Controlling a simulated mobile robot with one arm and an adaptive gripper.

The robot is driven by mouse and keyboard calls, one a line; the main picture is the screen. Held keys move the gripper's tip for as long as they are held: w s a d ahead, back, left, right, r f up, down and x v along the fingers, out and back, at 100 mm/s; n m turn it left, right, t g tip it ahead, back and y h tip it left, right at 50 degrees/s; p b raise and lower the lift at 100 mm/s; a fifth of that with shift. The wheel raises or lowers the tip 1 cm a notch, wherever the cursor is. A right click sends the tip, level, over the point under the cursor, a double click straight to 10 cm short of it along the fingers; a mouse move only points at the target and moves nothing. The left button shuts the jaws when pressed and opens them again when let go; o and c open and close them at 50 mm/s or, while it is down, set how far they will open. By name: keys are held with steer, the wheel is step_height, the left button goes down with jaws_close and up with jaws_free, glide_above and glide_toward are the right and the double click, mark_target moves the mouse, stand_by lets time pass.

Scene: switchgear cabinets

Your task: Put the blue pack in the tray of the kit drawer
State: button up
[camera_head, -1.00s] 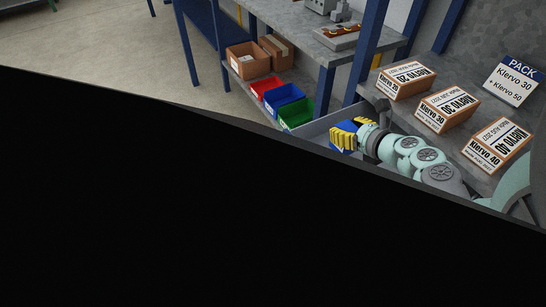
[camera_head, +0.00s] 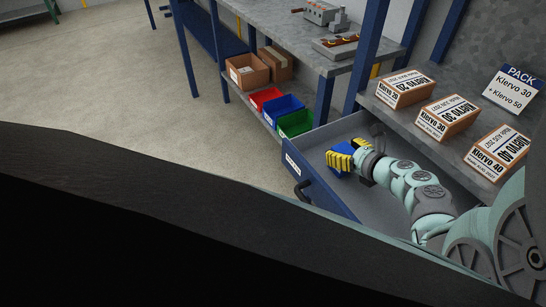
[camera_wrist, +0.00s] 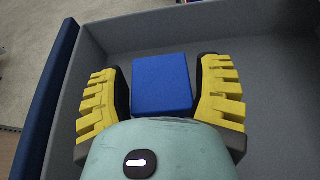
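The blue pack (camera_head: 340,160) is between the yellow fingers of my gripper (camera_head: 345,161), inside the outline of the open kit drawer. In the wrist view the blue pack (camera_wrist: 162,84) fills the space between the two fingers (camera_wrist: 163,92), and the gripper looks shut on it. The drawer has a blue front (camera_head: 318,187) with a dark handle and a grey tray (camera_head: 318,141), which also shows in the wrist view (camera_wrist: 270,62). I cannot tell whether the pack touches the tray's floor.
Several orange-and-white Klervo boxes (camera_head: 447,117) stand on the grey bench above the drawer, beside a PACK sign (camera_head: 513,88) reading Klervo 30 + Klervo 50. Red, blue (camera_head: 283,109) and green bins and cardboard boxes (camera_head: 247,70) sit on a low shelf behind. The tray around the pack looks empty.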

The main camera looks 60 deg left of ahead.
steer(key=o, duration=0.3)
